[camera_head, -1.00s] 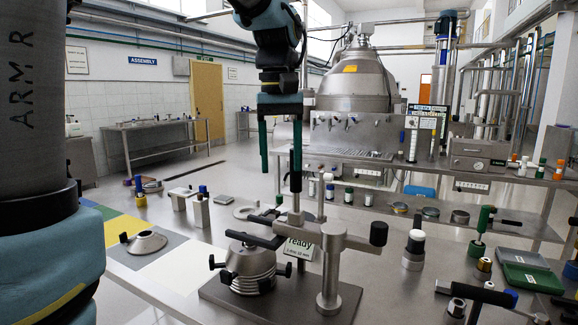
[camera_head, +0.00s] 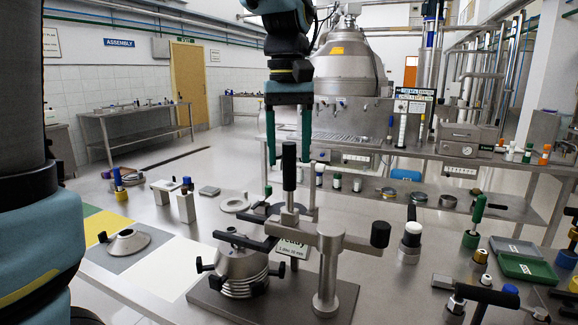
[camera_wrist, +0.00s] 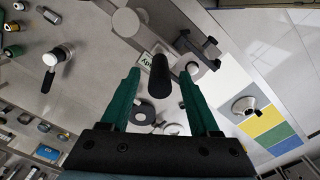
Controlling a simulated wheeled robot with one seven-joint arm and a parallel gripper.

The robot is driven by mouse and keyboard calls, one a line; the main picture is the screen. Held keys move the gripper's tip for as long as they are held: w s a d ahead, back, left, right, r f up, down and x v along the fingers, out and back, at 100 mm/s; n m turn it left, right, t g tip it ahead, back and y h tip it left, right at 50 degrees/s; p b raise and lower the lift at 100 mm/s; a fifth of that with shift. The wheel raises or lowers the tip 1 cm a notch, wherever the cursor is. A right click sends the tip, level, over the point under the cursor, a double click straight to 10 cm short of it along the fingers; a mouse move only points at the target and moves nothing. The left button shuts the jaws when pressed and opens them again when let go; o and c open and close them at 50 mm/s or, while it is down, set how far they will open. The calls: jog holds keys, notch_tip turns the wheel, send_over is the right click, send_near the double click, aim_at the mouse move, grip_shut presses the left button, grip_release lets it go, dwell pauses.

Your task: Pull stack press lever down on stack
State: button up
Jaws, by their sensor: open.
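The stack press stands on a flat metal base plate (camera_head: 210,300), with a post (camera_head: 327,270) and a horizontal arm. A ribbed metal disc stack (camera_head: 243,268) stands on the plate, beneath a dark crossbar. My gripper (camera_head: 289,178) points down with its green fingers apart, one on each side of the lever grip. In the wrist view the dark grip (camera_wrist: 159,75) shows between the fingers, with gaps on both sides.
A "ready" sign (camera_head: 292,246) is behind the press arm. A second lever device (camera_head: 480,295) is at front right.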

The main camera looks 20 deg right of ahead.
aim_at(289, 185)
jog(key=shift+f, duration=2.1)
jog(key=shift+c, duration=0.2)
grip_shut()
